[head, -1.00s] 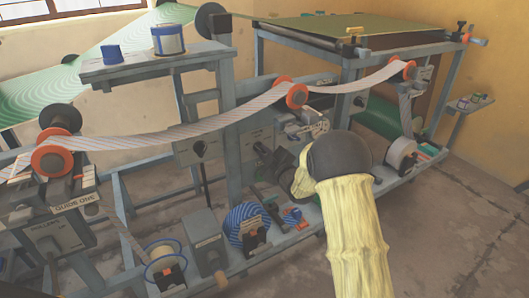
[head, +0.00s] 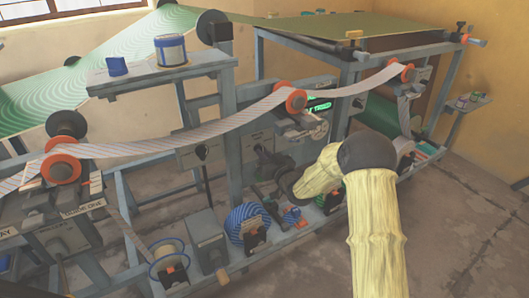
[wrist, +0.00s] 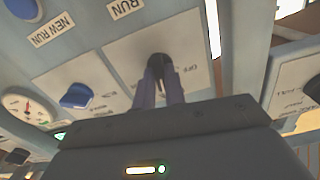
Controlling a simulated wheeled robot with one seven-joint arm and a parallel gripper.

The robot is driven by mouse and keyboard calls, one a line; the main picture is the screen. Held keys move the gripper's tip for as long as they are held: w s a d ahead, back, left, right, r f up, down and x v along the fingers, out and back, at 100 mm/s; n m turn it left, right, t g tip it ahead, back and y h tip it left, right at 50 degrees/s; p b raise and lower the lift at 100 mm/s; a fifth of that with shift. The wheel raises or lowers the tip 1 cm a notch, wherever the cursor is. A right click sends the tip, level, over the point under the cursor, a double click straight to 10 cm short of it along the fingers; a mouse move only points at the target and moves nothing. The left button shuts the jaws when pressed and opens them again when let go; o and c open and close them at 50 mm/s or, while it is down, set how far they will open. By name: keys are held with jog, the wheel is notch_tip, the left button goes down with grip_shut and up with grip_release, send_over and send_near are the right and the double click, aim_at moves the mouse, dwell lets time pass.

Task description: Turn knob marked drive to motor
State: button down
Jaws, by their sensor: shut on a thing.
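In the wrist view my gripper (wrist: 160,82) is shut on a small dark knob (wrist: 158,62). The knob stands out from a pale label plate (wrist: 125,62) with the word OFF to its right. The fingers cover part of the knob and plate, and I cannot read the words drive or motor. In the head view my gripper (head: 268,172) is at the press's front panel, below the striped paper web; the knob itself is hard to make out there.
The wrist view shows a blue knob (wrist: 76,96) and a round gauge (wrist: 27,108) to the left, and a blue button (wrist: 22,8) above. The striped web (head: 215,135) and orange rollers (head: 296,101) run above my arm. Clear floor (head: 460,230) lies to the right.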

jog(key=m+p, duration=0.3)
jog(key=m, duration=0.7)
jog(key=shift+p, duration=0.4)
jog(key=shift+m, duration=0.3)
jog(key=c, duration=1.5)
grip_release()
jog(key=shift+o, duration=0.2)
jog(key=p+v, duration=0.2)
jog(key=v, duration=1.5)
